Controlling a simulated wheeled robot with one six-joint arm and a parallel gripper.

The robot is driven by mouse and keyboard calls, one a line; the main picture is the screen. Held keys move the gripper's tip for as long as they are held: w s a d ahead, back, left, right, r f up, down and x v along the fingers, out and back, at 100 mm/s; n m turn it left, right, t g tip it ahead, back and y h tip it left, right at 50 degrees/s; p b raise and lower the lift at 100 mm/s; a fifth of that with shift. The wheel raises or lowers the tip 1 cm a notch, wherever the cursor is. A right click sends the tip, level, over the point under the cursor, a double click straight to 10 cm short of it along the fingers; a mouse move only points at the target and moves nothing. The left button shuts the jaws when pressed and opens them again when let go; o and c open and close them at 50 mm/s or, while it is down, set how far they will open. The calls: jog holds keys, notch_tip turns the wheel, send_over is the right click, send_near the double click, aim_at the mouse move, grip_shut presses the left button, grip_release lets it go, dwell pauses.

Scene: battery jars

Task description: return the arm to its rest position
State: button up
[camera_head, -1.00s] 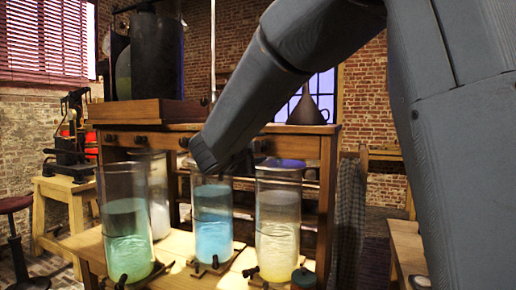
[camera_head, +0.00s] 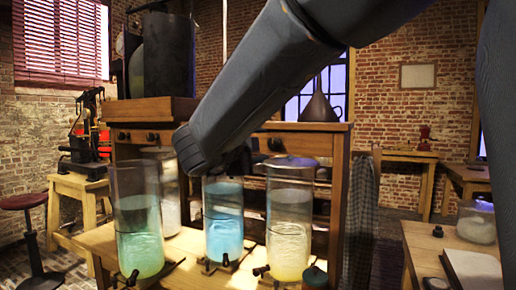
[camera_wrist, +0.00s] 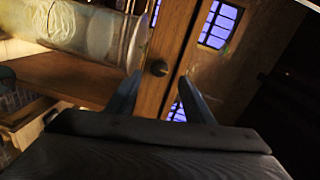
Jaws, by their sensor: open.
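My arm crosses the upper middle of the head view, its forearm slanting down to the left over the jars. My gripper (camera_wrist: 158,100) shows in the wrist view with its two fingers apart and nothing between them. In the head view the gripper is hidden behind the wrist joint. Glass jars stand on the wooden table (camera_head: 190,272): a green one (camera_head: 138,225) at left, a blue one (camera_head: 223,220) in the middle and a pale yellow one (camera_head: 289,230) at right. Another jar (camera_head: 168,200) stands behind the green one.
A wooden cabinet (camera_head: 330,150) stands behind the jars, carrying a dark cylinder (camera_head: 165,60) and a dark funnel (camera_head: 320,105). A red stool (camera_head: 24,202) is at left. A second table (camera_head: 425,245) with a glass jar (camera_head: 477,225) is at right.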

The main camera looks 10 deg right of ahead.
jog(key=s+a+f+n+g+y, duration=0.1)
jog(key=a+f+n+y, duration=0.1)
jog(key=f+n+y, duration=0.5)
jog(key=s+a+f+n+g+y, duration=0.15)
jog(key=f+n+y, duration=0.25)
jog(key=f+n, duration=0.75)
jog(key=s+d+f+n+g, duration=0.1)
jog(key=s+d+f+g, duration=0.2)
jog(key=s+f, duration=0.3)
jog(key=s+d+f+n+g, duration=0.2)
jog(key=s+f+g, duration=0.2)
jog(key=s+f, duration=0.3)
jog(key=s+d+f+n+g, duration=0.2)
jog(key=s+f, duration=0.4)
jog(key=s, duration=0.7)
jog(key=shift+d+f+g+h, duration=0.4)
jog(key=shift+d+g, duration=0.4)
jog(key=shift+g, duration=0.45)
